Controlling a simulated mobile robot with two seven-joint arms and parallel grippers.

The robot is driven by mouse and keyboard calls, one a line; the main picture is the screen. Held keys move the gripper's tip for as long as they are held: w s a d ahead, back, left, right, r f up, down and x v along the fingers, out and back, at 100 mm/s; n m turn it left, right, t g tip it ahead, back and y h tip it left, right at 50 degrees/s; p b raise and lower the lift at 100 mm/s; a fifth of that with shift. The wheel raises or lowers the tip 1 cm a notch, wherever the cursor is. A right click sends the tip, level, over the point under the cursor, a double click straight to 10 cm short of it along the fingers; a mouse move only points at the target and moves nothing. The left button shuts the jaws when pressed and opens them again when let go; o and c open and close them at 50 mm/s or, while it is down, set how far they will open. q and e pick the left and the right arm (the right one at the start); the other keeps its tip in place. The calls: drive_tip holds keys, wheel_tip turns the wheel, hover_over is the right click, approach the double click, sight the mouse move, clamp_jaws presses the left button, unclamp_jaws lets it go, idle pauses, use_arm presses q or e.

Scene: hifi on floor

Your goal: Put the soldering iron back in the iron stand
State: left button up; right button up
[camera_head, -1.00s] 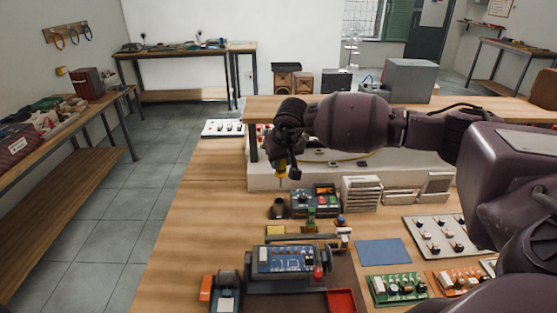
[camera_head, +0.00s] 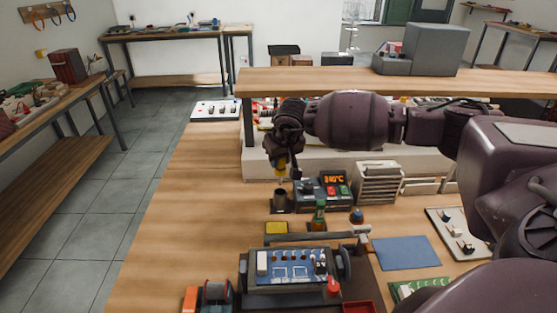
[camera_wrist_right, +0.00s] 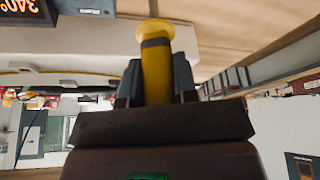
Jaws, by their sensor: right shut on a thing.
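The soldering iron (camera_wrist_right: 156,62) has a yellow handle with a dark band. My right gripper (camera_wrist_right: 157,88) is shut on it, with one finger on each side of the handle. In the head view the yellow handle (camera_head: 281,171) shows just below my right gripper (camera_head: 282,161), pointing down. The iron stand (camera_head: 279,199) is a small dark upright holder on the bench, left of the soldering station (camera_head: 325,188) with its lit orange display. The iron hangs over the stand; whether its tip is inside cannot be told. My left gripper is not in view.
A raised wooden shelf (camera_head: 340,82) runs behind my right arm. A yellow sponge (camera_head: 277,228), a circuit board in a holder (camera_head: 290,266) and a blue mat (camera_head: 405,252) lie nearer. Slatted drawers (camera_head: 378,182) stand right of the station. The bench left of the stand is clear.

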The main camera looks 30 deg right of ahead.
sight(280, 170)
drive_tip(key=shift+f, duration=0.2)
drive_tip(key=shift+f+b, duration=0.35)
drive_tip(key=shift+f, duration=0.45)
drive_tip(key=shift+f+b, duration=0.65)
drive_tip(key=shift+f, duration=0.5)
drive_tip(key=shift+f+b, duration=0.7)
drive_tip(key=shift+f, duration=0.5)
